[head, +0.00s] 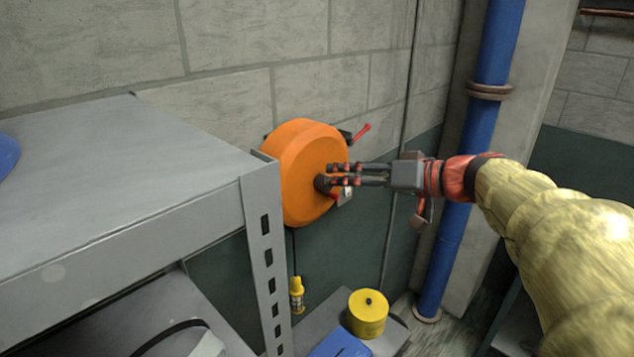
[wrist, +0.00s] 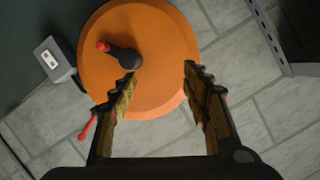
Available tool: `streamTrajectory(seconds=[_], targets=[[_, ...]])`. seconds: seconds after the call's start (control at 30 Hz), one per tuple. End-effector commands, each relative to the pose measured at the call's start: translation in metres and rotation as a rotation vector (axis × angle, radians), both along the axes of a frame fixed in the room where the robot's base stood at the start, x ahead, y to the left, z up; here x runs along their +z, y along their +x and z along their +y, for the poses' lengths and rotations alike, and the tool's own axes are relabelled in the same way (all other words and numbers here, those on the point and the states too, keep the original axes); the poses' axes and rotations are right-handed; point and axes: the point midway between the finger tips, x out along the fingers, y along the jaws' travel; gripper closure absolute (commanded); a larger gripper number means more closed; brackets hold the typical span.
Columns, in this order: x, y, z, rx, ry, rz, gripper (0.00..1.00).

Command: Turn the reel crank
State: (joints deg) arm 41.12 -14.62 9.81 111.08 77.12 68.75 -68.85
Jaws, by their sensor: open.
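The orange reel (head: 300,160) is mounted on the block wall. Its round face also fills the upper middle of the wrist view (wrist: 155,40). The crank (wrist: 123,57) is a short black arm on that face with a red end at its upper left. In the head view the dark crank (head: 322,184) is partly hidden by my fingers. My gripper (head: 340,175) is in front of the reel face, open and empty. In the wrist view my gripper (wrist: 160,70) has the crank by its left fingertip, not between the fingers. Whether that fingertip touches it, I cannot tell.
A grey metal shelf (head: 130,190) stands close on the left. A blue pipe (head: 480,120) runs vertically behind my wrist. A red-tipped lever (head: 362,132) sticks out behind the reel. A yellow cylinder (head: 367,312) stands below, and a yellow hook piece (head: 297,292) hangs under the reel.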

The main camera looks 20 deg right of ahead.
Motion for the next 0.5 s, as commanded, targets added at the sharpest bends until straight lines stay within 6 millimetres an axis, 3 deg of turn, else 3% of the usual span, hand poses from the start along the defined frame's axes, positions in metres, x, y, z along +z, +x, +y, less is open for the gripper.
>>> streamTrajectory(seconds=[0.23, 0.5], targets=[[-0.024, 0.006, -0.031, 0.027, -0.434, -0.133, 0.52], [-0.027, 0.011, -0.036, 0.062, -0.576, -0.193, 0.52]])
